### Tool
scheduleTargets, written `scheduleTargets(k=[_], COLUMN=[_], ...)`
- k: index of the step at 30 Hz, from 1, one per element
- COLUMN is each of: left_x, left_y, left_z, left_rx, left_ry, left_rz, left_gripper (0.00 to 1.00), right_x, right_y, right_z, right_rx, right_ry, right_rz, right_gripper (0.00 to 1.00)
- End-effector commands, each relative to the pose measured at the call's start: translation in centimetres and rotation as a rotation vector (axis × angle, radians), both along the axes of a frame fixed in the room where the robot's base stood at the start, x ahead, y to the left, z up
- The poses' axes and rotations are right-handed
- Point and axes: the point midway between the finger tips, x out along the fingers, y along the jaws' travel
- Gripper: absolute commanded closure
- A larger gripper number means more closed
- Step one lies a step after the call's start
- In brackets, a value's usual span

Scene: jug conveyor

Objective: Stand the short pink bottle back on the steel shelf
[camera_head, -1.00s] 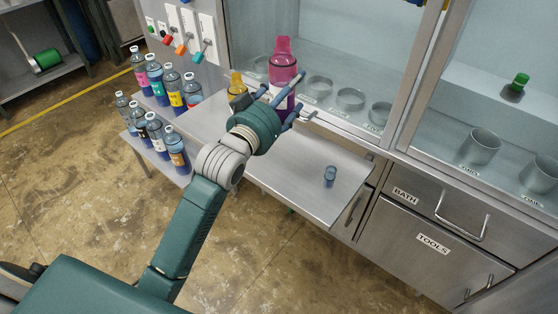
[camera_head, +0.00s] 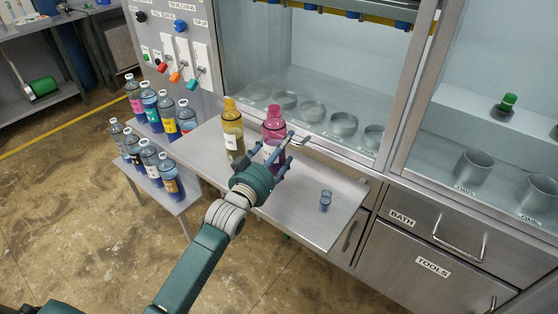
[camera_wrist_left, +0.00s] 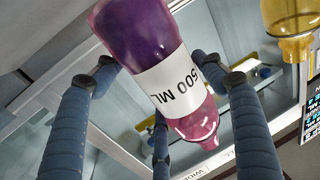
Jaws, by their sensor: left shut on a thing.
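The short pink bottle (camera_head: 274,122), with a white label reading 500 ML, is held upright in my left gripper (camera_head: 287,148). The fingers are closed around its body. It shows large in the left wrist view (camera_wrist_left: 140,45), upside down in that picture. In the head view the bottle is above the flat steel shelf (camera_head: 320,222) in front of the cabinet, beside a yellow bottle (camera_head: 232,125). The gripper hides its base, so I cannot tell whether it touches the shelf. My right gripper is not in view.
Several labelled bottles stand on a two-level rack (camera_head: 185,205) at left. Round holders (camera_head: 343,124) line the cabinet floor behind. The shelf's front right is clear.

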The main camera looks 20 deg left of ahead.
Motion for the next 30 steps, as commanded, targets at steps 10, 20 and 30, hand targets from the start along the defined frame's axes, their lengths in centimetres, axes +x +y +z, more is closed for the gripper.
scheduleTargets(k=[10, 20, 30], left_x=[0.0, 0.0, 0.0], left_y=[0.0, 0.0, 0.0], left_z=[-4.0, -4.4, -4.7], left_rx=[-0.002, -0.001, 0.000], left_ry=[-0.004, -0.006, -0.001], left_rz=[0.000, 0.000, 0.000], left_gripper=[0.68, 0.68, 0.11], right_x=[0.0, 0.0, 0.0], right_y=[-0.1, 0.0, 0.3], right_z=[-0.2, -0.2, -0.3], right_rx=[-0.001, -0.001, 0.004], right_ry=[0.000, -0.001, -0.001], right_rz=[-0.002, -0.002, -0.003], right_gripper=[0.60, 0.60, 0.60])
